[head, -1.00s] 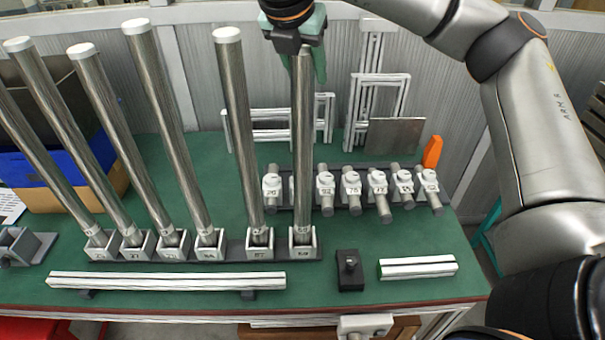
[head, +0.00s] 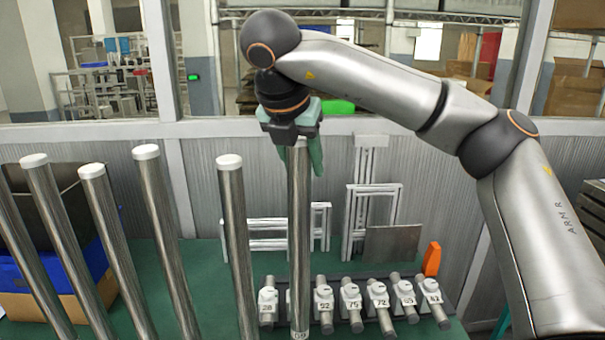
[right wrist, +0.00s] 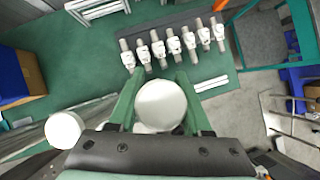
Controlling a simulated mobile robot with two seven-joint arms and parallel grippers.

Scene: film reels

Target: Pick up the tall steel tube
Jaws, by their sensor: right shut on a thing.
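The tall steel tube (head: 299,240) stands roughly upright in the head view, its top between the green fingers of my right gripper (head: 302,165). My right gripper is shut on the tube near its top. In the right wrist view the tube's round white cap (right wrist: 161,105) sits between the two fingers (right wrist: 158,80). The tube's lower label shows at the bottom edge of the head view. Its foot and the socket below are out of frame. My left gripper is not in view.
A neighbouring steel tube (head: 236,240) stands close to the left, with several more beyond it. A row of numbered clamps (head: 350,297), white frames (head: 372,215) and an orange piece (head: 432,258) lie behind and to the right. Space above is open.

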